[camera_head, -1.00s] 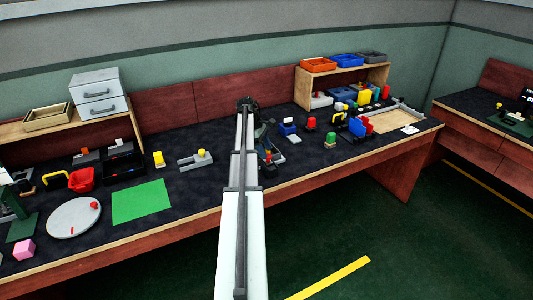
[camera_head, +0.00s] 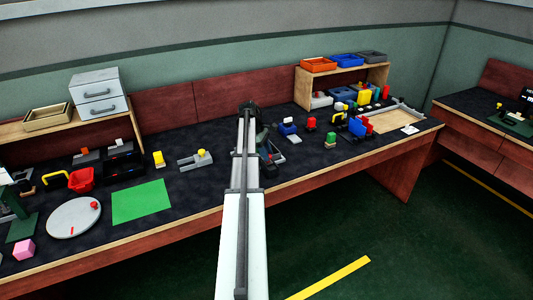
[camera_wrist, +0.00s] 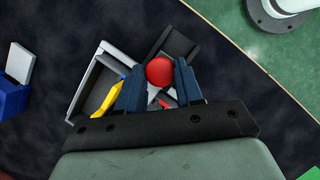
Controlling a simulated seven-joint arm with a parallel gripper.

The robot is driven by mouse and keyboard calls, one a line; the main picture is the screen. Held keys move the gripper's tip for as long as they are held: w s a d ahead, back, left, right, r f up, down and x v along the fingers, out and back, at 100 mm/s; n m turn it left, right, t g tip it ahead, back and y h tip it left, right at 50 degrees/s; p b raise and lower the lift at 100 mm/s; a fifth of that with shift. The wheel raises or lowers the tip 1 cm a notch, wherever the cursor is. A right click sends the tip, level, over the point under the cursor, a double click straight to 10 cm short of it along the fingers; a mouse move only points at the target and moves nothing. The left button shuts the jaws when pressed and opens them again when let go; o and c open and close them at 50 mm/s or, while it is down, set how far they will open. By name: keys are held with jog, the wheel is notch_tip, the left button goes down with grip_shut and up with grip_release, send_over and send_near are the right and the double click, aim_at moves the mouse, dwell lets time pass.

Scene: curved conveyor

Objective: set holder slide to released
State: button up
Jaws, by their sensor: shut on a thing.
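In the wrist view, a round red knob (camera_wrist: 160,72) sits between the two blue fingers of my gripper (camera_wrist: 160,84), which are shut on it. I take the knob to be the holder slide's handle; its stem and the slide below are mostly hidden by the fingers. A dark grey block or track (camera_wrist: 180,42) lies just beyond the knob. A grey open tray with a pale rim (camera_wrist: 84,82) lies to its left, with a yellow piece (camera_wrist: 108,98) partly inside. In the head view, my arm covers most of this spot; part of a dark fixture (camera_head: 270,155) shows beside it.
A blue block with a white top (camera_head: 288,127) stands close by on the dark bench, also in the wrist view (camera_wrist: 12,97). The wooden front edge (camera_wrist: 255,65) is near on the other side. A grey fixture with a yellow knob (camera_head: 200,155) stands left of the arm.

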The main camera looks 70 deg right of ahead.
grip_shut()
jog(key=shift+s+a, duration=1.25)
jog(key=o, duration=0.8)
grip_release()
jog(key=v, duration=1.4)
jog(key=shift+f, duration=0.1)
jog(key=shift+w, duration=0.1)
